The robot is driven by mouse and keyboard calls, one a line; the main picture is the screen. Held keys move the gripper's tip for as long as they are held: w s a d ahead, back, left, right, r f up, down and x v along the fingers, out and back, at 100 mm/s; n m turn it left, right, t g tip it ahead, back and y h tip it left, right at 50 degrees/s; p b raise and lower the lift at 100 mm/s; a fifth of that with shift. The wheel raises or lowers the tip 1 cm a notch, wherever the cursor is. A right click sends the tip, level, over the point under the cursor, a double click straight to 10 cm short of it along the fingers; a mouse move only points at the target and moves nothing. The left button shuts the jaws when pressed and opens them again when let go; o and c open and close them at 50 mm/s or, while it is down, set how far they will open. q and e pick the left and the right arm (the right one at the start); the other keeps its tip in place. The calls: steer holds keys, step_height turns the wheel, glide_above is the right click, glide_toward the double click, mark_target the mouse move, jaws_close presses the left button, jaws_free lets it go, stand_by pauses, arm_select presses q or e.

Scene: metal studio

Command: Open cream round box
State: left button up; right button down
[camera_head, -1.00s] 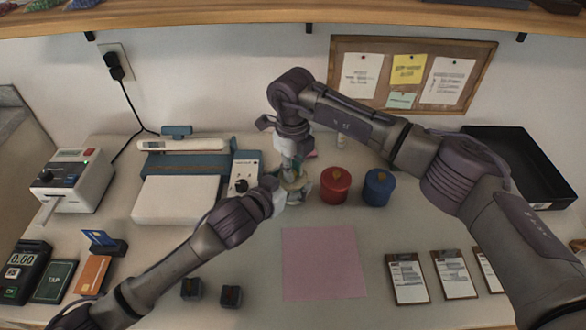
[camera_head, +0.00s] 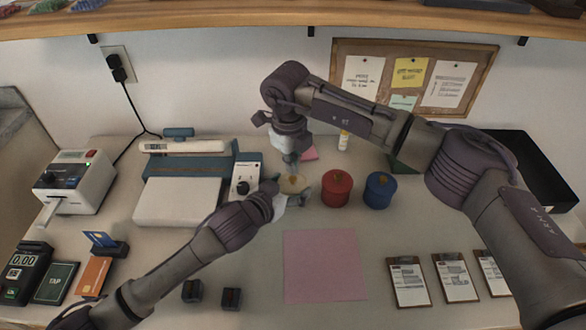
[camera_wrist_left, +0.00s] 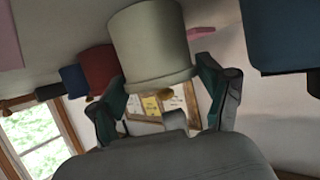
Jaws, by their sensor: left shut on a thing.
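The cream round box (camera_head: 299,186) stands on the table left of the red round box, its lid and gold knob on top. My left gripper (camera_head: 281,194) reaches it from the left and is shut on it. In the left wrist view the cream box (camera_wrist_left: 150,45) appears upside down between the fingers, with its lid rim and knob (camera_wrist_left: 165,93) near the fingertips. The lid appears seated on the body. My right gripper (camera_head: 291,166) points down just above and behind the box. Its fingers are too small and partly hidden to tell if open.
A red round box (camera_head: 337,188) and a blue round box (camera_head: 379,190) stand close to the right. A pink mat (camera_head: 325,266) lies clear in front.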

mark_target(293, 177)
arm_select(q)
steer(key=shift+s+f, duration=0.15)
steer(key=shift+f, duration=0.1)
arm_select(e)
steer(key=shift+s+d, duration=0.1)
steer(key=shift+r+g, duration=0.1)
steer(key=shift+g, duration=0.2)
arm_select(q)
steer(key=shift+r, duration=0.1)
steer(key=shift+r, duration=0.1)
arm_select(e)
steer(key=c, duration=1.4)
jaws_free()
arm_select(q)
steer(key=shift+w+r, duration=0.1)
steer(key=shift+w, duration=0.1)
steer(key=shift+r, duration=0.1)
arm_select(e)
step_height(293, 177, up, 8)
arm_select(q)
steer(key=o, duration=1.6)
steer(key=shift+s, duration=0.1)
